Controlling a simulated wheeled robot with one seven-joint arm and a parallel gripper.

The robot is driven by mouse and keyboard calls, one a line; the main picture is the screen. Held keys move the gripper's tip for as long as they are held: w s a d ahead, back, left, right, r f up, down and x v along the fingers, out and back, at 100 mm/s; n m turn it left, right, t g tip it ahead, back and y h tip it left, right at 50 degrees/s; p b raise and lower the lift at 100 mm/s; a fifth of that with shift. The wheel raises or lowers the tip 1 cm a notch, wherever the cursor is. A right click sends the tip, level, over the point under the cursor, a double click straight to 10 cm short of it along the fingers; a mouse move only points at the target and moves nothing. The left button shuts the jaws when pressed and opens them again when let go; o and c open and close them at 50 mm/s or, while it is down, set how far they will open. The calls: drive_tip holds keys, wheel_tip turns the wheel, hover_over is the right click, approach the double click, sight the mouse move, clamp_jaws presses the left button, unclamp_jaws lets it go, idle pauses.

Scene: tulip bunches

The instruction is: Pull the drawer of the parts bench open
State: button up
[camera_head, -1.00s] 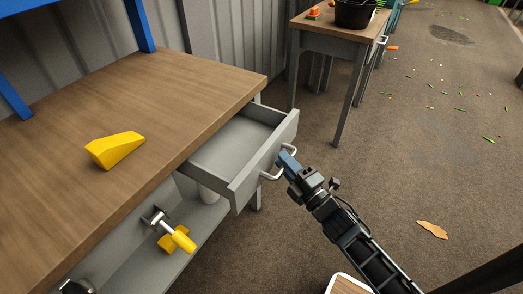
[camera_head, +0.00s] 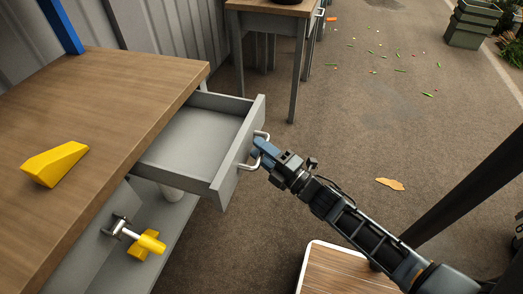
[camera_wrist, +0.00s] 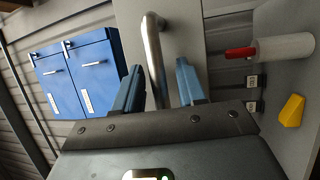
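The grey drawer (camera_head: 205,141) of the parts bench (camera_head: 100,115) stands out from under the wooden top, and its inside looks empty. Its front carries a silver bar handle (camera_head: 249,165). My gripper (camera_head: 262,149) is at this handle, reaching in from the right. In the wrist view the handle (camera_wrist: 153,50) passes between my two blue fingers (camera_wrist: 160,80). The fingers stand apart, with a visible gap on the right side of the bar. I cannot tell whether the left finger touches it.
A yellow wedge (camera_head: 55,164) lies on the bench top. A yellow-handled fitting (camera_head: 148,242) is below the top. A second table (camera_head: 270,8) stands behind. Open floor with green scraps and a tan scrap (camera_head: 390,184) lies to the right. Blue cabinets (camera_wrist: 82,75) show in the wrist view.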

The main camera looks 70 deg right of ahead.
drive_tip(key=v, duration=0.7)
drive_tip(key=shift+s+a+b, duration=0.15)
drive_tip(key=shift+s+b, duration=0.25)
idle(0.4)
drive_tip(key=s+a+r+m+g+y+p, duration=0.2)
drive_tip(key=a+r+m, duration=0.4)
drive_tip(key=a+r, duration=0.4)
drive_tip(key=s+a+r+m+g+y+p, duration=0.1)
drive_tip(key=s+a+r+m+y+p, duration=0.4)
drive_tip(key=a+r, duration=0.5)
drive_tip(key=shift+s+a+r+m+g, duration=0.45)
drive_tip(key=shift+s+m, duration=0.3)
drive_tip(key=shift+m, duration=0.25)
